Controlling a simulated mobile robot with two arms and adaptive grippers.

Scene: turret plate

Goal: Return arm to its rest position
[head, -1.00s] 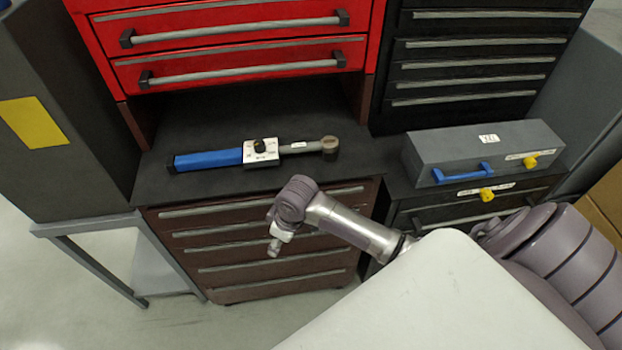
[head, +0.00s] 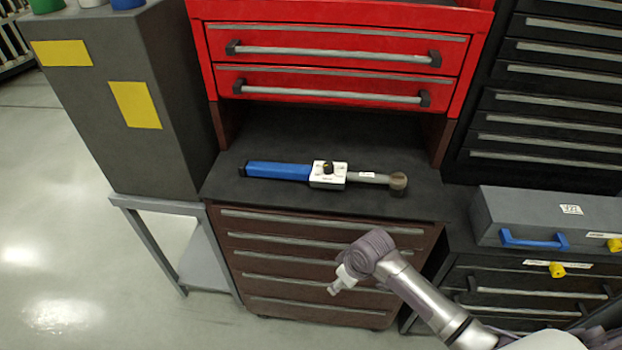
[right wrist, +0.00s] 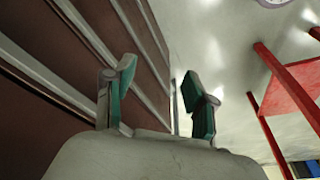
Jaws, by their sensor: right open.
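My right arm (head: 425,300) comes in from the lower right of the head view, bent in front of the brown drawer cabinet. My right gripper (head: 338,284) hangs at its end, small in that view, pointing down and left. In the right wrist view the right gripper (right wrist: 158,85) shows two green-padded fingers spread apart with nothing between them. The brown drawer fronts (right wrist: 95,55) lie close behind the fingers there. My left gripper and left arm are not in view.
A blue-handled torque tool (head: 325,174) lies on the black worktop (head: 300,205). A grey case (head: 545,212) stands right, a dark grey cabinet (head: 165,150) left. Red drawers (head: 335,65) are above. Open floor (head: 60,220) lies left. A red frame (right wrist: 285,90) shows in the right wrist view.

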